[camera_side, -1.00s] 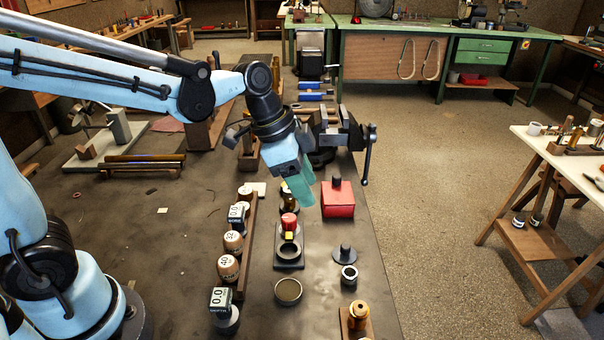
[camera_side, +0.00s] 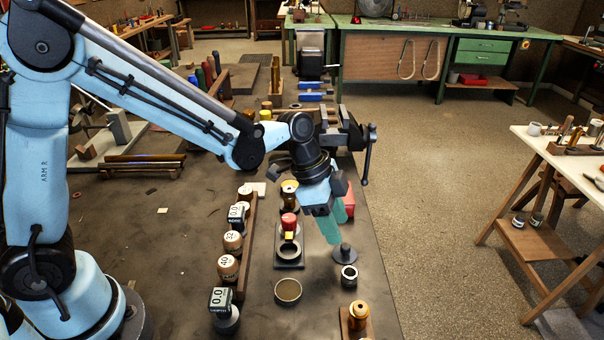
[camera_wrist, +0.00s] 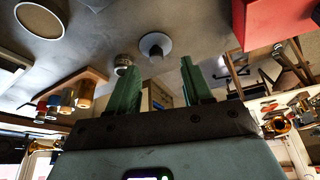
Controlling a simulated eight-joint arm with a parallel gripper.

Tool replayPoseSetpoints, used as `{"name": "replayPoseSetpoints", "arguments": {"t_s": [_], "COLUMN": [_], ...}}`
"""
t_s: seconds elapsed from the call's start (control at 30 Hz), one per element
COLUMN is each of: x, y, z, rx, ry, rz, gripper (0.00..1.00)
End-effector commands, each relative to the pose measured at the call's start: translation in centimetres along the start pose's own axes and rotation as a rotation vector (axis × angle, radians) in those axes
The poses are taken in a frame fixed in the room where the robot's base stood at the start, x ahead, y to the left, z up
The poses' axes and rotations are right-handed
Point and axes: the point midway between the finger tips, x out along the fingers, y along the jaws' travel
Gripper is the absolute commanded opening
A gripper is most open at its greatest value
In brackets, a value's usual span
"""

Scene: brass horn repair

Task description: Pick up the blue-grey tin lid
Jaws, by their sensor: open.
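The blue-grey tin lid (camera_side: 346,258) is a small flat disc with a dark upright knob, lying on the dark bench near its right edge. In the wrist view the lid (camera_wrist: 163,54) shows beyond the fingers, between their lines. My gripper (camera_side: 334,238) has two green fingers and points down, just above and left of the lid. In the wrist view the gripper (camera_wrist: 160,72) is open with nothing between the fingers. In the side view the fingers overlap each other and partly cover the lid's surroundings; contact with the knob cannot be told.
A small metal ring-shaped cup (camera_side: 349,278) stands just in front of the lid. A red box (camera_side: 349,200) is behind, partly hidden by my gripper. A black stand with a ring (camera_side: 288,256) and a round open tin (camera_side: 288,291) are to the left. A brass part (camera_side: 357,313) is further forward.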

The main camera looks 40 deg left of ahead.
Motion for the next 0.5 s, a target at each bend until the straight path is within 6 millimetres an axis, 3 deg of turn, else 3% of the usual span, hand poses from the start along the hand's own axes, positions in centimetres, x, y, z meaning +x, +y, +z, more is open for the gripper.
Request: {"name": "replayPoseSetpoints", "arguments": {"t_s": [0.3,0.5], "x": [3.8,4.9], "y": [0.6,0.6], "z": [-0.3,-0.2], "rx": [0.002,0.002], "ry": [0.0,0.001], "rz": [0.0,0.0], "gripper": [0.5,0.5]}}
